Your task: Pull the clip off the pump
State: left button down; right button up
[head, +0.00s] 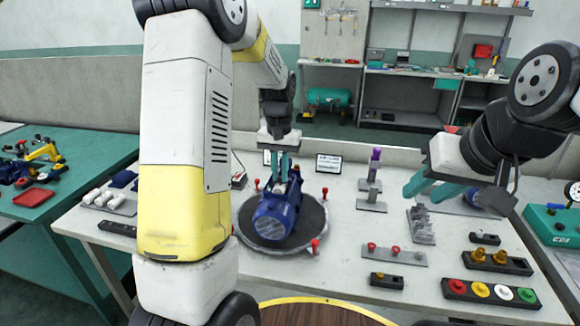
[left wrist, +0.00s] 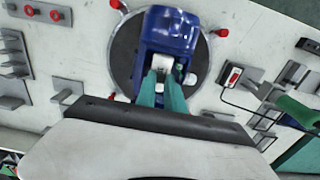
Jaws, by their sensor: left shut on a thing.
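The blue pump (head: 275,217) sits on a round dark turntable (head: 305,236) in the middle of the white bench. In the left wrist view the pump (left wrist: 170,30) lies under my fingertips, on the turntable (left wrist: 124,65). My left gripper (head: 284,172) reaches down to the pump's rear end. In the left wrist view its teal fingers (left wrist: 163,82) are closed on a small pale grey piece at the pump, apparently the clip (left wrist: 163,63); the fingers partly hide it. My right gripper (head: 431,188) is open and empty above the right side of the bench.
Red knobs (head: 315,245) stand around the turntable. A stand with a purple top (head: 374,165), a grey rack (head: 420,228) and a strip with coloured caps (head: 490,293) are to the right. A small screen (head: 328,164) stands behind.

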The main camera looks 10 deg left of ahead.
pick_arm(q)
jog(key=shift+r, duration=0.1)
jog(key=shift+r, duration=2)
